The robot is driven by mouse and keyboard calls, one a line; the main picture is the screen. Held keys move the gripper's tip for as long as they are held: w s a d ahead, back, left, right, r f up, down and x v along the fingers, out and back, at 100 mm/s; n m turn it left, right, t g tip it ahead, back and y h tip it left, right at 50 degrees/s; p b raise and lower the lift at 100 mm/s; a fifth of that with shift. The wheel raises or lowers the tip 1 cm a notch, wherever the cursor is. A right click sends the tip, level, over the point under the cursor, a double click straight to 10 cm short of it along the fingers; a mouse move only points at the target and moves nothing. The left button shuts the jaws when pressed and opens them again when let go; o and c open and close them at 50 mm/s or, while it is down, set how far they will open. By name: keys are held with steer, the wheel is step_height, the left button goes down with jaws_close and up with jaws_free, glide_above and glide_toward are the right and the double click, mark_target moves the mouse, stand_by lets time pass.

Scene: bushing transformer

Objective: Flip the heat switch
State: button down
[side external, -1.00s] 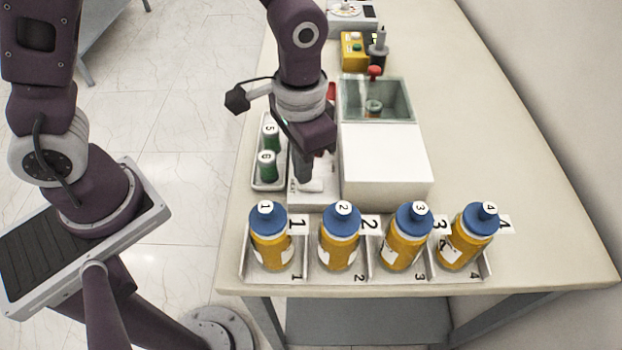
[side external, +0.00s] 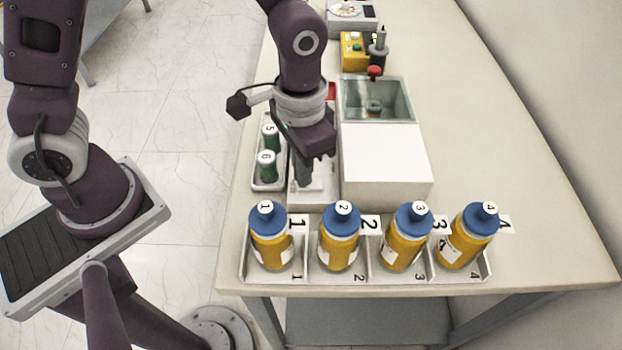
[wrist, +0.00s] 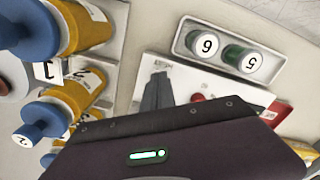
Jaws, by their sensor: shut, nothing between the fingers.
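The white heat switch panel (side external: 309,200) lies on the table, left of the white box. My gripper (side external: 308,184) is shut and empty, pointing down over the panel's near part. The panel also shows in the wrist view (wrist: 190,78), with small dark lettering near its edge and my grey closed fingers (wrist: 156,92) in front of it. The switch lever itself is hidden behind my fingers, so I cannot tell its position or whether the fingers touch it.
A tray with two green-bodied vials (side external: 267,165) stands close left of the panel. The white box (side external: 385,160) with an open glass-like tank (side external: 377,98) stands right. Several blue-capped yellow bottles (side external: 340,240) stand in front. The table's right side is clear.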

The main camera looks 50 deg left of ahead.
steer(key=shift+r, duration=3.3)
steer(key=s+a+r+n+t, duration=0.3)
steer(key=s+a+r+t, duration=0.2)
steer(key=s+a+r, duration=0.6)
steer(key=shift+s+a+r+t, duration=0.3)
steer(key=shift+s+a+r, duration=0.1)
steer(key=shift+s, duration=0.3)
